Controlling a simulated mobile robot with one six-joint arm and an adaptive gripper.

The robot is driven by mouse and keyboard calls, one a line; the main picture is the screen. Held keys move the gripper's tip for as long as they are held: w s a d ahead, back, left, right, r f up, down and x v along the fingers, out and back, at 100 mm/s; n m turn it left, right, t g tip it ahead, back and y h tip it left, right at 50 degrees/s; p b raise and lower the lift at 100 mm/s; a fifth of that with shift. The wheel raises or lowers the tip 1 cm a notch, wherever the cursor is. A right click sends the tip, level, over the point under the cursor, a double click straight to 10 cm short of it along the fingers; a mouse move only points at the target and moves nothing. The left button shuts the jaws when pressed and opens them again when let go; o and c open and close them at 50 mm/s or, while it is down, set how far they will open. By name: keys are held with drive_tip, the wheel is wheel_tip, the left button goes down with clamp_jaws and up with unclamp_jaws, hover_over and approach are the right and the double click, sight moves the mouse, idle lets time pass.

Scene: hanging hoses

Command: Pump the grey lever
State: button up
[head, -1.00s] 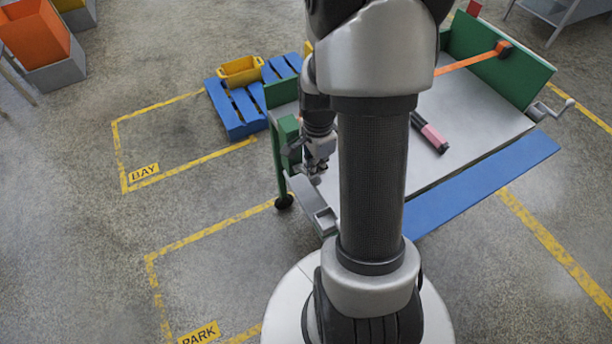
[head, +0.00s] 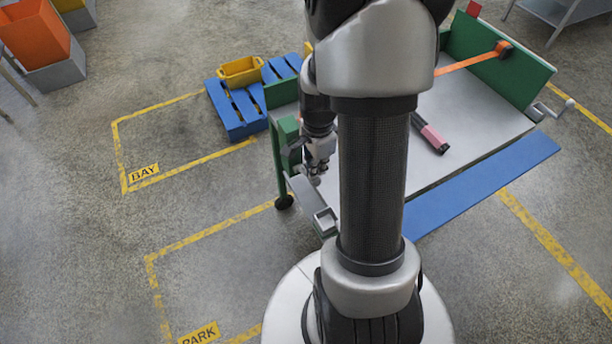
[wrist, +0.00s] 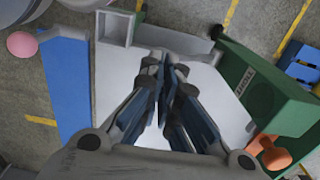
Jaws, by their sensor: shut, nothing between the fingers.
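The grey lever (head: 304,196) is a flat bar with a hollow square end at the left front corner of the grey-topped table (head: 470,125). In the wrist view the lever (wrist: 182,38) runs from the green housing (wrist: 245,85) to the square end (wrist: 115,28). My gripper (head: 316,179) is shut and empty, close by the lever. In the wrist view its fingertips (wrist: 165,62) point at the bar's near edge. I cannot tell whether they touch it. My arm hides part of the table.
A pink and black tool (head: 430,133) lies on the table. A blue board (head: 490,180) runs along its front. A crank (head: 553,108) sticks out at the right. A blue pallet (head: 236,110) with a yellow bin (head: 240,71) stands at the left. The marked floor in front is clear.

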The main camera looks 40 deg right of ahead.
sight(318, 183)
drive_tip(key=shift+o, duration=0.7)
drive_tip(key=shift+f, duration=0.2)
drive_tip(key=shift+f+b, duration=0.8)
drive_tip(key=shift+f, duration=0.1)
drive_tip(key=shift+s+a+f+b, duration=0.1)
drive_tip(key=shift+s+f+b, duration=0.25)
drive_tip(key=shift+f+b, duration=0.3)
drive_tip(key=shift+s+a+f+b, duration=0.1)
drive_tip(key=shift+s+f+b, duration=0.3)
drive_tip(key=shift+f, duration=0.3)
drive_tip(key=shift+s+a+f+b, duration=0.1)
drive_tip(key=shift+s+f+b, duration=0.1)
drive_tip(key=shift+f+b, duration=0.5)
drive_tip(key=shift+s+f+b, duration=0.15)
drive_tip(key=shift+f+b, duration=0.35)
drive_tip(key=shift+f, duration=0.35)
